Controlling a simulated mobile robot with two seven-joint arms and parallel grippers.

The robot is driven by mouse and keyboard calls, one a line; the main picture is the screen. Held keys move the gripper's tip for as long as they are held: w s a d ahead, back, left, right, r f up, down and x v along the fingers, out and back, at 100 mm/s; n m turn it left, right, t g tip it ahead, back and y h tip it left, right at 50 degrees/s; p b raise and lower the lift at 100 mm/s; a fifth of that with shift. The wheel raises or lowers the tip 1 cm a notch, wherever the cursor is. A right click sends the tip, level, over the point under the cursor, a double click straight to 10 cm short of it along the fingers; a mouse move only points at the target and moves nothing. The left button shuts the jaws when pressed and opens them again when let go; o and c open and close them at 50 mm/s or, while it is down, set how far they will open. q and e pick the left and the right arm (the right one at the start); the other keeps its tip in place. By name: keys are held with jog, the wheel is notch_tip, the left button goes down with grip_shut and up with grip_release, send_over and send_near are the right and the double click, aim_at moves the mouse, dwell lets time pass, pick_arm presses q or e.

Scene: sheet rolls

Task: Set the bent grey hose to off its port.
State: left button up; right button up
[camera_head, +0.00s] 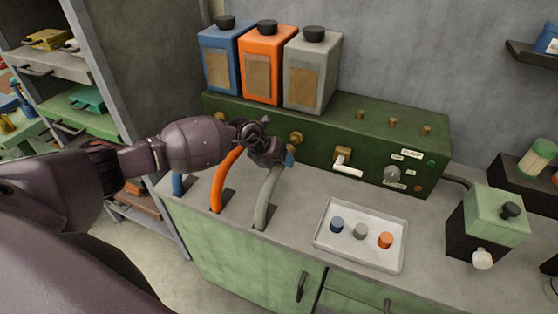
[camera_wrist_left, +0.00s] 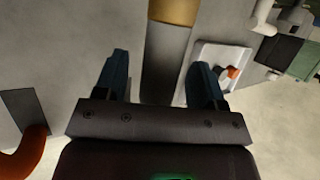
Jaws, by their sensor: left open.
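The bent grey hose (camera_head: 265,197) rises from a slot in the countertop and curves up toward the green panel (camera_head: 365,150). Its upper end is hidden behind my left gripper (camera_head: 283,160) in the head view. In the left wrist view the grey hose (camera_wrist_left: 165,62) runs between my two open blue-tipped fingers (camera_wrist_left: 160,80), with a brass fitting (camera_wrist_left: 173,10) at its top end. I see bare gaps between hose and fingers. I cannot tell whether the hose end sits on its port. My right gripper is not in view.
An orange hose (camera_head: 223,180) and a blue hose (camera_head: 178,184) stand left of the grey one, near my arm. A white tray (camera_head: 330,255) with three coloured caps lies to the right. Three canisters (camera_head: 267,62) stand on the panel. Bare countertop surrounds the tray.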

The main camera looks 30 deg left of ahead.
pick_arm(q)
jog(key=shift+w, duration=0.1)
jog(key=shift+a+r, duration=0.1)
jog(key=shift+r, duration=0.15)
jog(key=v, duration=1)
jog(key=shift+r, duration=0.1)
